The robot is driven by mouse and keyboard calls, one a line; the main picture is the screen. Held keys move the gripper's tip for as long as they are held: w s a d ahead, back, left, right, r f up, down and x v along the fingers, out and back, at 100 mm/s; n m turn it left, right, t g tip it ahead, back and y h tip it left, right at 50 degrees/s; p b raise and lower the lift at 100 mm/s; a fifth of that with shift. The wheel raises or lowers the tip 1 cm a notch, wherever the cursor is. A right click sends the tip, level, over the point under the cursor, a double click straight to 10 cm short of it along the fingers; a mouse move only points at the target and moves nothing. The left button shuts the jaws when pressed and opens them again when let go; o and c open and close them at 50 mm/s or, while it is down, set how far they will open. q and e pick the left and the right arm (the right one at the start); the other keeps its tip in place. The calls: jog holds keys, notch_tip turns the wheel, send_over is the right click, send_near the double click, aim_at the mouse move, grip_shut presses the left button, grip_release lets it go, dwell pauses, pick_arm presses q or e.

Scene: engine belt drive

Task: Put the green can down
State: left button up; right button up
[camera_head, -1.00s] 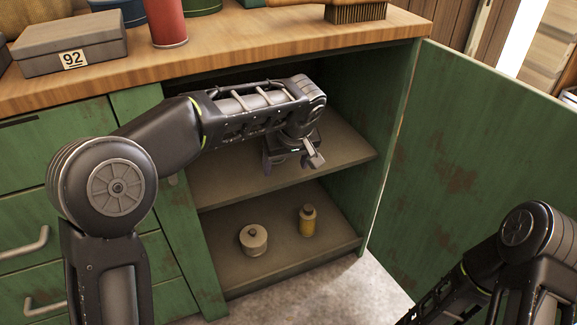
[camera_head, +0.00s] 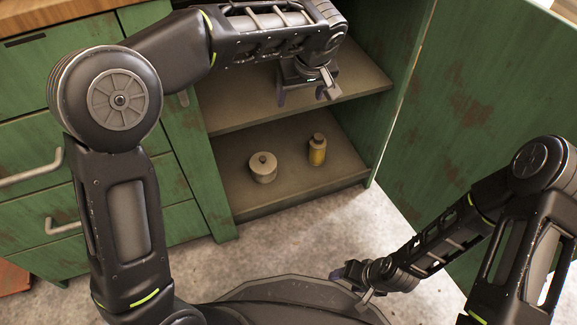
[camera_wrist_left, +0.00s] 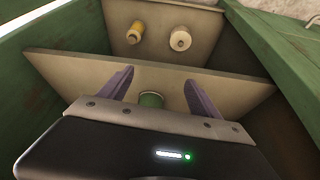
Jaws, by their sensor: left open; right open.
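The green can (camera_wrist_left: 151,99) shows in the left wrist view between the two fingers of my left gripper (camera_wrist_left: 157,88), with clear gaps on both sides. It is over or on the upper shelf (camera_wrist_left: 215,88) of the green cabinet; its base is hidden, so I cannot tell if it touches. In the head view my left gripper (camera_head: 303,96) is open inside the cabinet at the upper shelf, and the can is hidden there. My right gripper (camera_head: 354,288) is open and appears empty, low in front of the cabinet.
The lower shelf holds a pale round lidded pot (camera_head: 263,168) and a yellow bottle (camera_head: 317,150), standing apart. The cabinet door (camera_head: 480,110) is open at the right. Drawers with handles (camera_head: 35,170) stand at the left. The right part of the upper shelf is clear.

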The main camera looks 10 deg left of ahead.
pick_arm(q)
jog(key=s+d+f+m+g+h, duration=0.2)
jog(key=s+f, duration=0.3)
jog(key=f, duration=0.7)
jog(key=s+d+f+m+g+h, duration=0.1)
jog(key=s+d+f+m+h, duration=0.15)
jog(key=s+f, duration=0.65)
jog(key=s+a+f+n+h, duration=0.1)
jog(key=s+a+f, duration=0.3)
jog(key=s+f, duration=0.9)
notch_tip(320, 180, down, 3)
jog(key=shift+s+f+n, duration=0.2)
jog(key=shift+s+n, duration=0.15)
jog(key=shift+s, duration=0.05)
